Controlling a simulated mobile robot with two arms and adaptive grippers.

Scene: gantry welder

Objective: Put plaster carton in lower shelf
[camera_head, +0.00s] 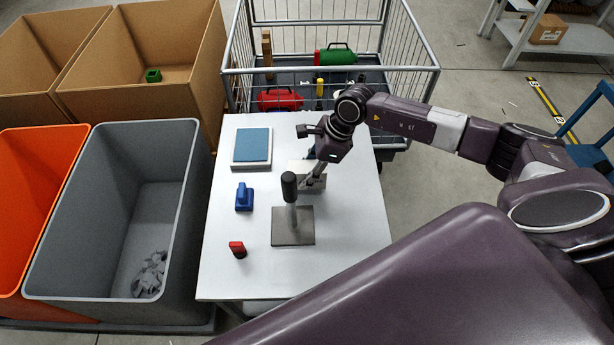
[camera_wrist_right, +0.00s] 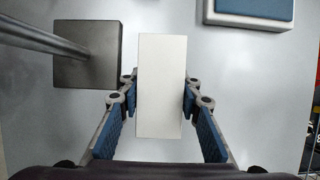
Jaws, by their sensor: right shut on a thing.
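The plaster carton looks to be the plain white box (camera_wrist_right: 161,70) in the middle of the right wrist view. My right gripper (camera_wrist_right: 160,98) has its blue-padded fingers closed on the box's two long sides. In the head view the right gripper (camera_head: 312,182) points down over the white table, behind the metal stand, and hides most of the white box (camera_head: 302,167). I cannot tell whether the box touches the table. A shelf unit (camera_head: 585,38) stands at the far top right, with a brown carton on its visible board. My left gripper is not in view.
The table (camera_head: 222,285) also bears a post on a metal base (camera_head: 293,238), a blue-topped pad (camera_head: 252,147), a blue item (camera_head: 243,197) and a red item (camera_head: 237,249). Bins flank it at left, a wire cage (camera_head: 432,70) behind. A blue frame (camera_head: 590,125) stands at right.

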